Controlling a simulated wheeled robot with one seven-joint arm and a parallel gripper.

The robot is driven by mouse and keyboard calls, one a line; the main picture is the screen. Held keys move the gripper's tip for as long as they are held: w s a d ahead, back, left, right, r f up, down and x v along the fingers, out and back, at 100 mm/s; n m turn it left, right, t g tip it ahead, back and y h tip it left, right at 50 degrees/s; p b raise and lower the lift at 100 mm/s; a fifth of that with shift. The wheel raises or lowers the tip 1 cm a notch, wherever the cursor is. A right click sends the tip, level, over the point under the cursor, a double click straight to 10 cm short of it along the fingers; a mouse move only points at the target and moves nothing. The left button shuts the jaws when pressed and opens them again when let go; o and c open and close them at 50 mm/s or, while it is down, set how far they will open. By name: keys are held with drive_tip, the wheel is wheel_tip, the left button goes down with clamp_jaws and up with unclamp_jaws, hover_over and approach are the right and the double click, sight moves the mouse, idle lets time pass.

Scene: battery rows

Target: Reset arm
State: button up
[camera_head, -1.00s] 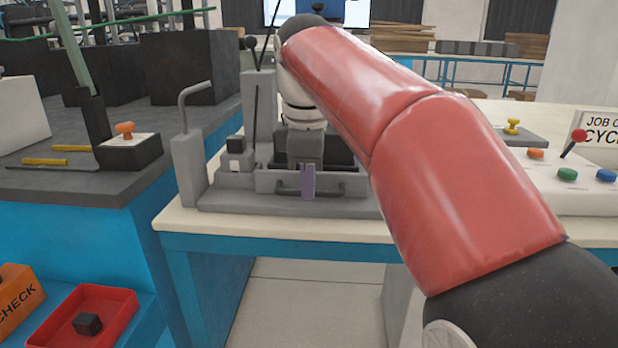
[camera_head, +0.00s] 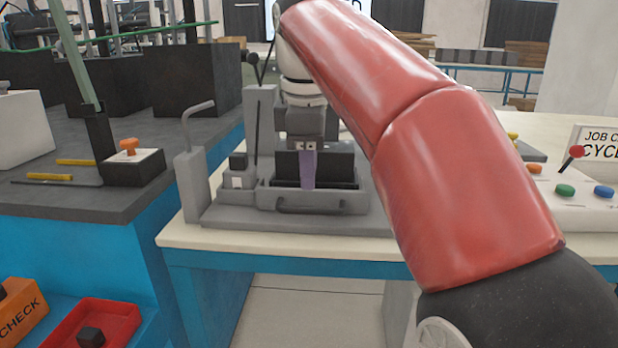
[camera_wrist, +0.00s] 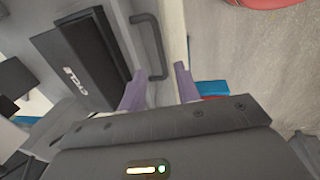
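My gripper (camera_head: 308,185) hangs upright at the grey fixture (camera_head: 225,217) on the cream bench, its purple finger in front of the dark block (camera_head: 340,165) and above the front handle (camera_head: 285,207). In the wrist view my gripper's two purple fingers (camera_wrist: 162,82) are spread apart with nothing between them. The fixture's handle (camera_wrist: 160,70) shows just beyond the fingers, apart from them as far as I can tell. The dark block marked CYCLE (camera_wrist: 85,75) lies left of them. My red arm covers the fixture's right side in the head view.
A dark counter (camera_head: 40,200) stands at left with an orange-knobbed box (camera_head: 133,165). A red tray (camera_head: 65,335) with a black cube (camera_head: 90,337) sits low left. A panel with coloured buttons (camera_head: 590,205) stands at right. A tall bent grey lever (camera_head: 190,150) rises beside the fixture.

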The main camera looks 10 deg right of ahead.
drive_tip(key=shift+s+r, duration=0.15)
drive_tip(key=shift+r, duration=0.5)
drive_tip(key=shift+f, duration=0.1)
drive_tip(key=s+d+f+m+t, duration=0.1)
drive_tip(key=s+d+f+m, duration=0.1)
drive_tip(key=s+f+m, duration=0.5)
drive_tip(key=s+d+f+m+t, duration=0.1)
drive_tip(key=s+f+m, duration=0.6)
drive_tip(key=f, duration=1)
drive_tip(key=s+t, duration=0.1)
drive_tip(key=s, duration=0.1)
drive_tip(key=shift+s+d+f+m+y, duration=0.3)
drive_tip(key=shift+s+d+f, duration=0.05)
drive_tip(key=shift+f, duration=0.05)
